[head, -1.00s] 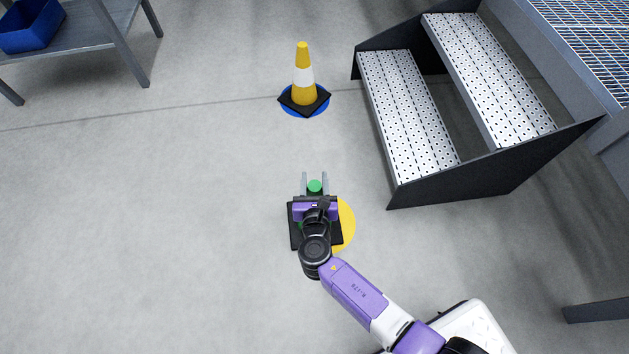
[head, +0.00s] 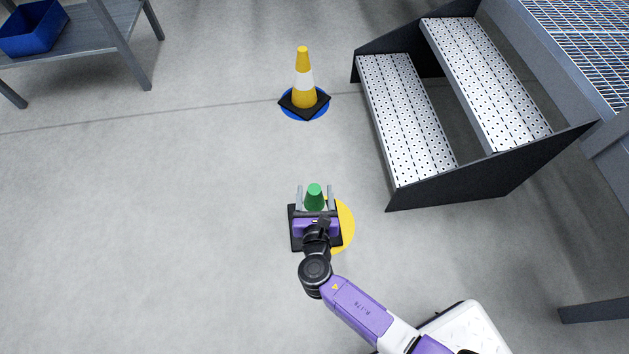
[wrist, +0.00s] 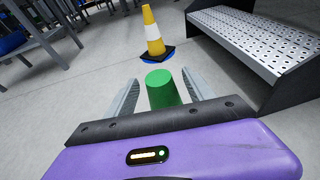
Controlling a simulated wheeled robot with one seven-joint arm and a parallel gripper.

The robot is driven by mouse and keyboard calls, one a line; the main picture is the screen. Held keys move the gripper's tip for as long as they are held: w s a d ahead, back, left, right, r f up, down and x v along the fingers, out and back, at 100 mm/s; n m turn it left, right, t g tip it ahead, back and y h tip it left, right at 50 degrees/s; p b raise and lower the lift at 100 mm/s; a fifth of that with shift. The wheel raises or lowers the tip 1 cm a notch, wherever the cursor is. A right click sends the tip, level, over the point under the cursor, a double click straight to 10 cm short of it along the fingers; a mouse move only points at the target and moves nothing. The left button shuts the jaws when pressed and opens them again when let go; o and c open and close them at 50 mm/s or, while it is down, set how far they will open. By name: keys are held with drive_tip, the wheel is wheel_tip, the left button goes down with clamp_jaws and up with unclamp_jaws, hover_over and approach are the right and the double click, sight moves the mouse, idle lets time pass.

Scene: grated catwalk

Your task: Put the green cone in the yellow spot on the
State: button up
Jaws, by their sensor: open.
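The green cone (head: 314,194) stands upright on its dark square base, which overlaps the left part of the yellow spot (head: 346,226) on the floor. The right part of the spot shows bare. My gripper (head: 314,188) is open, with one finger on each side of the cone's upper part. In the wrist view the green cone top (wrist: 161,88) sits between the two open fingers, with gaps on both sides. My wrist hides the lower cone and much of its base.
A yellow-and-white cone (head: 304,82) stands on a blue spot (head: 312,115) farther ahead. Metal steps (head: 405,120) stand to the right. A grey table (head: 75,45) with a blue bin (head: 32,28) is at the upper left. The floor to the left is clear.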

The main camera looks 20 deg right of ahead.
drive_tip(key=p+v, duration=0.2)
drive_tip(key=v, duration=0.6)
drive_tip(key=shift+p, duration=0.4)
drive_tip(key=s+d+m+g+y, duration=0.3)
drive_tip(key=s+m+y, duration=0.2)
drive_tip(key=s+m, duration=1.05)
drive_tip(key=s+r+m+t, duration=0.1)
drive_tip(key=s+r+m, duration=0.2)
drive_tip(key=r, duration=0.6)
drive_tip(key=s+d+r+m+t, duration=0.1)
drive_tip(key=s+r+m+t, duration=0.1)
drive_tip(key=s+r+m, duration=0.2)
drive_tip(key=s+d+r+m+t+y, duration=0.1)
drive_tip(key=s+r+m, duration=0.2)
drive_tip(key=r+m, duration=0.5)
wheel_tip(320, 180, up, 7)
drive_tip(key=shift+s+d+f+m+t, duration=0.2)
drive_tip(key=shift+s+d+m+t, duration=0.05)
drive_tip(key=shift+m+t, duration=0.1)
